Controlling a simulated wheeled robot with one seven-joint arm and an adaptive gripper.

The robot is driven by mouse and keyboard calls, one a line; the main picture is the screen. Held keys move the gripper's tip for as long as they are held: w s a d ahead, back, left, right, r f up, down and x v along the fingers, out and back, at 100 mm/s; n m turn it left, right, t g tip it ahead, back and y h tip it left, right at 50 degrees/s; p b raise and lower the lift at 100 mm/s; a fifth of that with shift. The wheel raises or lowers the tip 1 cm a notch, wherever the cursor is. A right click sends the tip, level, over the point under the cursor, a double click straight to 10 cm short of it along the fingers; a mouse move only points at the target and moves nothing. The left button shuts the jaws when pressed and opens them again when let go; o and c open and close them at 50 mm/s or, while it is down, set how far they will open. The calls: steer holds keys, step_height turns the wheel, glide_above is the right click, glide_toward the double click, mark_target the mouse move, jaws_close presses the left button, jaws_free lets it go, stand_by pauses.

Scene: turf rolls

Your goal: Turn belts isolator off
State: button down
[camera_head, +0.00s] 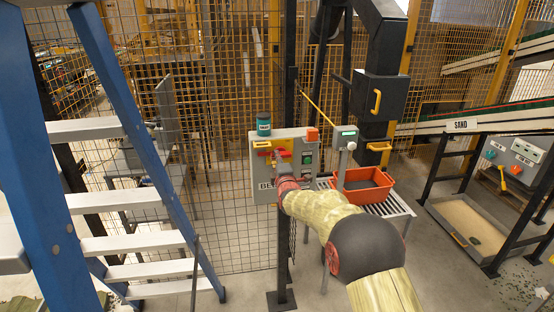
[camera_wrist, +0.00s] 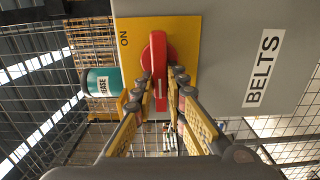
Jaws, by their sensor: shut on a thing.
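The belts isolator's red handle (camera_wrist: 158,50) sits on a yellow plate (camera_wrist: 185,50) on a grey box (camera_wrist: 230,25) lettered BELTS. In the wrist view the handle runs up and down the picture, with an ON label beside its upper end. My gripper (camera_wrist: 161,83) is shut on the handle's lower part, one finger on each side. In the head view the grey box (camera_head: 265,186) stands on a dark post, and my gripper (camera_head: 279,159) reaches its yellow plate (camera_head: 285,143). My arm hides part of the box and its lettering.
A teal can (camera_head: 263,124) stands on top of the box. An orange crate (camera_head: 367,198) and a small grey control box (camera_head: 345,138) are at the right. A blue stepladder (camera_head: 120,120) is at the left. Wire mesh fencing (camera_head: 215,215) is behind.

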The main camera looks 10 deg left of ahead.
steer(key=c, duration=1.8)
jaws_free()
steer(key=v, duration=1.2)
